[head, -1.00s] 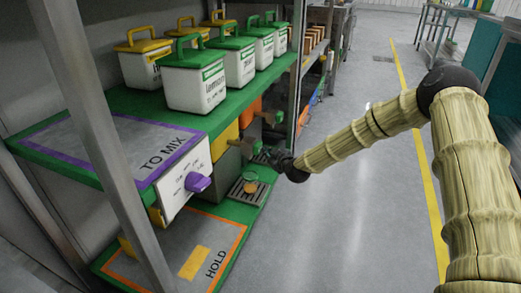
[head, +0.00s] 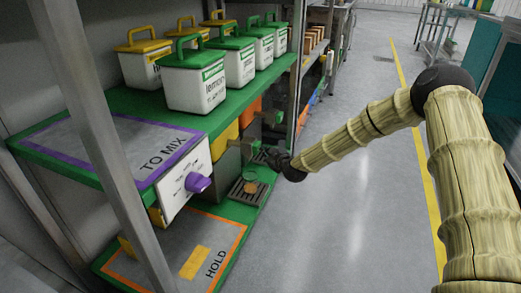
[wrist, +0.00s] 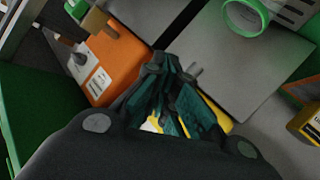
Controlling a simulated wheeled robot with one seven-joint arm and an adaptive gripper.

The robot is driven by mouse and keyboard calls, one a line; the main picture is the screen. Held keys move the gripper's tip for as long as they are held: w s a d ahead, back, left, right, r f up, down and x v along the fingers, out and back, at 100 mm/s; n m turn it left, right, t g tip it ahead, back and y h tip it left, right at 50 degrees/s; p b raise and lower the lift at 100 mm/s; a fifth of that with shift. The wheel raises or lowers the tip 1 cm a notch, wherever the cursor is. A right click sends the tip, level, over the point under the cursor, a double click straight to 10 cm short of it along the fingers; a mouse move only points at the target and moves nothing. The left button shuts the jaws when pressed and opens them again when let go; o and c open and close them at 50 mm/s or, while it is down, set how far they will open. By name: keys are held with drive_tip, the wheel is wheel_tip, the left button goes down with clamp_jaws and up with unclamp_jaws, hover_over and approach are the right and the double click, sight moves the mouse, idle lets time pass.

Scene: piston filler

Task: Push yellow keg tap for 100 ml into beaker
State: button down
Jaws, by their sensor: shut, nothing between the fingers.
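In the head view the yellow keg (head: 224,140) sits under the green shelf, partly hidden by a grey panel. Its tap (head: 246,150) sticks out to the right, small and dark. The clear beaker (head: 251,187) stands on a drip tray below, with some yellowish content low in it; the level is too small to read. My gripper (head: 274,158) is just right of the tap, above and right of the beaker. In the wrist view my teal fingers (wrist: 166,70) are shut and empty, with yellow surface (wrist: 215,114) behind them. Contact with the tap cannot be told.
An orange keg (head: 251,113) with its own tap is further back. Lidded tubs (head: 196,88) stand on the shelf above. A metal post (head: 107,130) is in front. The floor to the right is clear.

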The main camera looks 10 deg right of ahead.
drive_tip(key=shift+w+a, duration=0.15)
drive_tip(key=shift+a, duration=0.05)
drive_tip(key=shift+d+r, duration=0.1)
idle(0.5)
drive_tip(key=shift+s+d+p, duration=0.4)
drive_tip(key=shift+s+d, duration=0.25)
drive_tip(key=shift+d, duration=0.15)
drive_tip(key=shift+s+d+p, duration=0.4)
drive_tip(key=shift+s+d, duration=0.3)
drive_tip(key=shift+d, duration=0.35)
drive_tip(key=shift+s+d+p, duration=0.35)
drive_tip(key=shift+s+d, duration=0.35)
drive_tip(key=shift+d, duration=0.3)
drive_tip(key=shift+d, duration=0.15)
idle(1.5)
